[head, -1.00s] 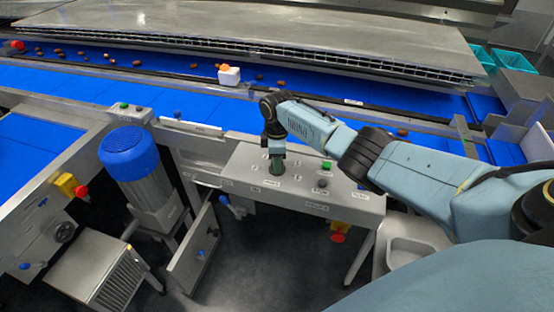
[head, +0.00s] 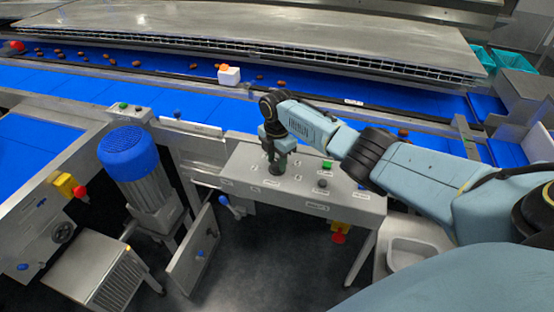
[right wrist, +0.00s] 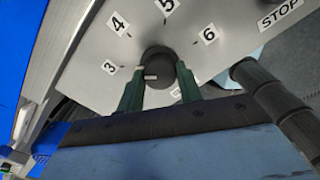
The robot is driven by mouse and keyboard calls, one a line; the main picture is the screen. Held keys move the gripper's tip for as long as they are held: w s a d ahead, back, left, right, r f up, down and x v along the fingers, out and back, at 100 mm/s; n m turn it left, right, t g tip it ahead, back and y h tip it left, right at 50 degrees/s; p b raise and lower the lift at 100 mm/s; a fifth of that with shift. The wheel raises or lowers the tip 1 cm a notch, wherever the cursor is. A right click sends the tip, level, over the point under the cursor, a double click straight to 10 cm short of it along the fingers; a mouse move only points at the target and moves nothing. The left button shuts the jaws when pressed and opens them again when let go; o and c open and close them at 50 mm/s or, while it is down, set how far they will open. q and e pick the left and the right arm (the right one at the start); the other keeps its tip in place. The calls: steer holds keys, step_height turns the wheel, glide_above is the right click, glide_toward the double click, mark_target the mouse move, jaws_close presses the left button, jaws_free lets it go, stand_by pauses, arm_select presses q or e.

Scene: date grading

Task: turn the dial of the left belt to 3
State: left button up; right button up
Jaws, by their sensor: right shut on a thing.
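The dial (right wrist: 160,66) is a dark round knob on a grey panel, with number labels around it. In the right wrist view the 3 label (right wrist: 109,67) is left of the dial, with 4, 5 and 6 following around it. A white mark on the dial's left side points left, roughly toward the 3; I cannot tell if it lines up exactly. My right gripper (right wrist: 160,92) has a green finger on each side of the dial and is shut on it. In the head view my right gripper (head: 277,165) reaches down onto the panel. My left gripper is not in view.
The control panel (head: 335,203) also carries a green button (head: 327,165) and a dark knob (head: 322,183). A red emergency stop (head: 338,238) hangs below it. Behind runs a blue belt (head: 120,85) with several dates and a white block (head: 229,75). A blue-capped motor (head: 128,150) stands left.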

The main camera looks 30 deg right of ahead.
mark_target(277, 162)
stand_by(0.3)
steer(key=o, duration=1)
step_height(277, 162, up, 14)
steer(key=shift+f, duration=0.25)
